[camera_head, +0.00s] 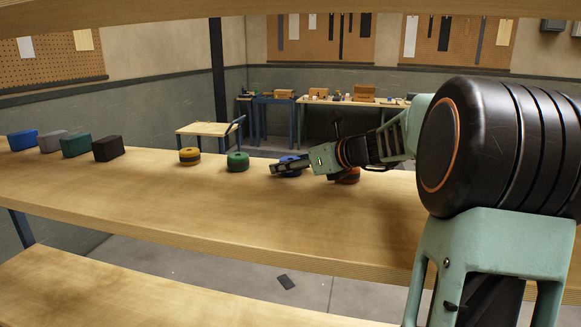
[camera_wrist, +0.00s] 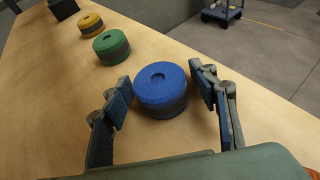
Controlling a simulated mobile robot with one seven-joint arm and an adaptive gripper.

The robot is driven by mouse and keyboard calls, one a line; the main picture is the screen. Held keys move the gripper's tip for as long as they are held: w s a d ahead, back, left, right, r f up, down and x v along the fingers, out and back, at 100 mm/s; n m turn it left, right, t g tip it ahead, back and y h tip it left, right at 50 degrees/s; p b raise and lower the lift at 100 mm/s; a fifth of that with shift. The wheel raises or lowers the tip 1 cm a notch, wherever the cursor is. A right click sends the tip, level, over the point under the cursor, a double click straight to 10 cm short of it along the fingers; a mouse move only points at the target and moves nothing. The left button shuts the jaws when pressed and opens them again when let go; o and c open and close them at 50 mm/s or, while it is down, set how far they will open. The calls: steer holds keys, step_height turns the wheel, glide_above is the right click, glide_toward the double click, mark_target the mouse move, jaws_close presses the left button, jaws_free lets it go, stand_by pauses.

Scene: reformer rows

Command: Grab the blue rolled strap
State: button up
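The blue rolled strap (camera_wrist: 161,85) is a round coil with a dark band around its side, lying flat on the wooden shelf. In the wrist view it sits between the two spread fingers of my gripper (camera_wrist: 166,112), near their tips. The gripper is open, and the strap shows no clear contact with either finger. In the head view my gripper (camera_head: 284,168) is low over the shelf and partly hides the blue strap (camera_head: 291,159).
A green rolled strap (camera_head: 237,161) and a yellow one (camera_head: 189,156) stand to the left. An orange-red roll (camera_head: 348,175) is just right, partly behind my arm. Several blocks, including a black one (camera_head: 108,148), sit farther left. The shelf's front (camera_head: 200,205) is clear.

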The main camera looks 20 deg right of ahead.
steer(key=c, duration=0.9)
steer(key=shift+c, duration=0.2)
steer(key=shift+r, duration=0.2)
